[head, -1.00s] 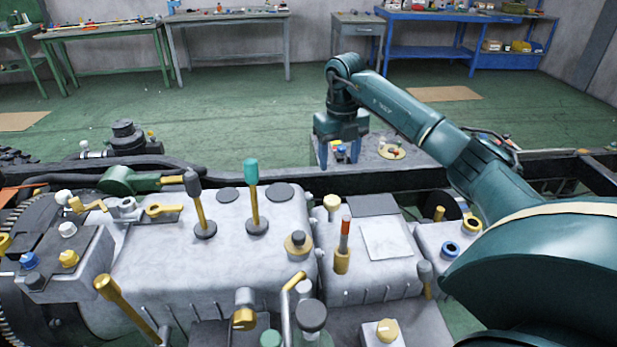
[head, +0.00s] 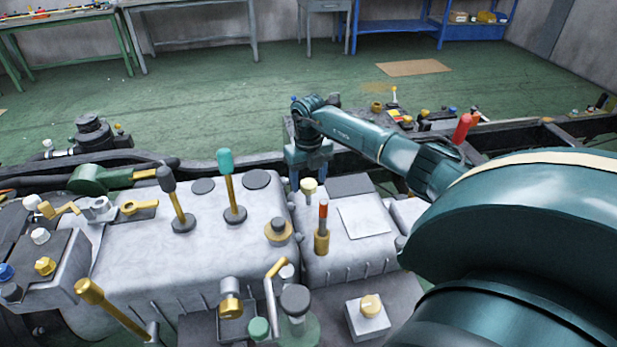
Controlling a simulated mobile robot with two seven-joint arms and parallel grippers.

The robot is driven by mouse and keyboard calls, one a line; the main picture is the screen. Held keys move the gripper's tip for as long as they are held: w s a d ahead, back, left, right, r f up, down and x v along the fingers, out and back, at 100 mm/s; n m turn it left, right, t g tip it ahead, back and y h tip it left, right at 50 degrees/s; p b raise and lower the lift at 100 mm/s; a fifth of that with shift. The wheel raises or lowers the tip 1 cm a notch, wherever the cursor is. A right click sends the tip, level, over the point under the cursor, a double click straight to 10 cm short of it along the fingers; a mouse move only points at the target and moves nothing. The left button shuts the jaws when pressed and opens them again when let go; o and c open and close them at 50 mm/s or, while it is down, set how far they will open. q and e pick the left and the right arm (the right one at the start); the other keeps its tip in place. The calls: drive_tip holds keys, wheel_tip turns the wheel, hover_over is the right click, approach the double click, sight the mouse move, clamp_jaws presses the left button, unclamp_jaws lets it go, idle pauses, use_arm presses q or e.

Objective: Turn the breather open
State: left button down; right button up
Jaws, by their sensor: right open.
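The breather is not labelled; a small cream-capped knob (head: 308,187) at the back edge of the grey casing may be it, but I cannot tell for sure. My right gripper (head: 308,176) points down just behind or above this knob. A brass fitting with a dark cap (head: 278,231) stands on the casing nearer to me. My left gripper is out of view.
Upright levers with a teal grip (head: 225,162) and a dark grip (head: 166,179) stand to the left. A red-topped brass post (head: 323,213) stands close in front of the gripper. The dark chassis rail (head: 353,160) runs behind. Workbenches line the far wall.

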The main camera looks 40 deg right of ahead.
drive_tip(key=shift+f, duration=0.3)
drive_tip(key=shift+c, duration=0.4)
drive_tip(key=c, duration=0.9)
